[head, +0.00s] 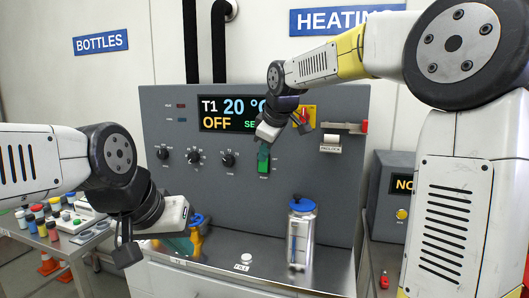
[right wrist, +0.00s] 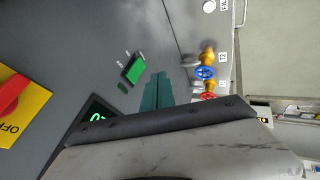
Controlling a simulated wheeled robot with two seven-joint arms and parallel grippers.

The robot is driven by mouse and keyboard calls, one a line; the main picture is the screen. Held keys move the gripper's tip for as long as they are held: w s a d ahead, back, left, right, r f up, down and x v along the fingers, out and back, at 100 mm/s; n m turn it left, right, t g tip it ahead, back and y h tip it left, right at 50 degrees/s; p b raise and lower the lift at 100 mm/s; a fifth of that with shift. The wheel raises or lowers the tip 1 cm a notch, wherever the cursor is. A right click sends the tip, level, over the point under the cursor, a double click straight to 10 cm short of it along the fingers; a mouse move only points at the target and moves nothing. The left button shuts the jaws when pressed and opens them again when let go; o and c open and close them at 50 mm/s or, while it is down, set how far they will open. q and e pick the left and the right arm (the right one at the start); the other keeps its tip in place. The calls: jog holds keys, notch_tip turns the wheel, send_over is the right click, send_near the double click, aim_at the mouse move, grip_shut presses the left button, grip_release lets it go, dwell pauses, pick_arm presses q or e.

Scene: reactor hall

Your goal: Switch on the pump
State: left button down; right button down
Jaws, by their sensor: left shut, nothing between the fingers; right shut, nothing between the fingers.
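The grey control panel (head: 330,100) stands ahead, with a display (head: 228,113) reading T1 20 °C, OFF. A green switch (head: 263,167) sits on it below my right gripper (head: 265,149); the right wrist view shows a bright green block (right wrist: 133,69) just off the teal fingertips (right wrist: 157,88). The fingers are shut and empty, with a gap visible to the block. I cannot read which control is the pump's.
A red-and-yellow rotary switch (head: 305,116) is right of my right gripper. Black knobs (head: 195,157) are left on the panel. A blue-lidded glass vessel (head: 302,230) stands on the bench, and a blue-handled valve (head: 197,220) is near my left gripper. A side table (head: 75,250) holds bottles.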

aim_at(263, 164)
jog(key=w+f, duration=0.6)
jog(key=w, duration=0.1)
jog(key=shift+w, duration=0.25)
jog(key=shift+a, duration=0.1)
jog(key=shift+w+f, duration=0.2)
jog(key=shift+w, duration=0.05)
jog(key=shift+r, duration=0.1)
